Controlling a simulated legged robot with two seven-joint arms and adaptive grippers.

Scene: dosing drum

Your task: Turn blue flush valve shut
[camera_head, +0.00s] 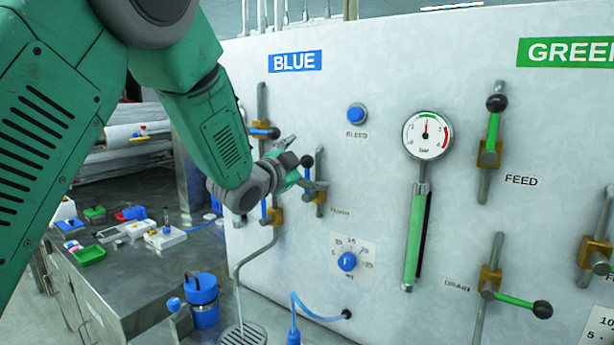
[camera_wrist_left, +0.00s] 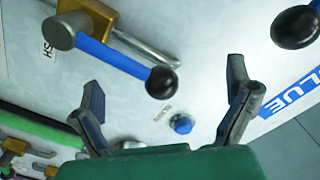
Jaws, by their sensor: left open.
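The blue flush valve has a brass body (camera_head: 319,190) on a vertical pipe of the white panel, above its partly blurred label. Its blue lever (camera_wrist_left: 112,55) ends in a black knob (camera_wrist_left: 162,83). In the head view the lever points up and the knob (camera_head: 307,161) is at my left gripper (camera_head: 304,164). In the left wrist view my left gripper (camera_wrist_left: 164,73) is open, with one finger on each side of the knob in the picture. No contact is clear. My right gripper is not in view.
Another blue valve's knob (camera_head: 274,132) is close at the upper left. A lower brass valve (camera_head: 276,216) is partly behind my wrist. A blue bleed button (camera_head: 357,114), blue dial (camera_head: 347,261) and gauge (camera_head: 427,135) are on the panel. A cluttered bench (camera_head: 150,270) stands left.

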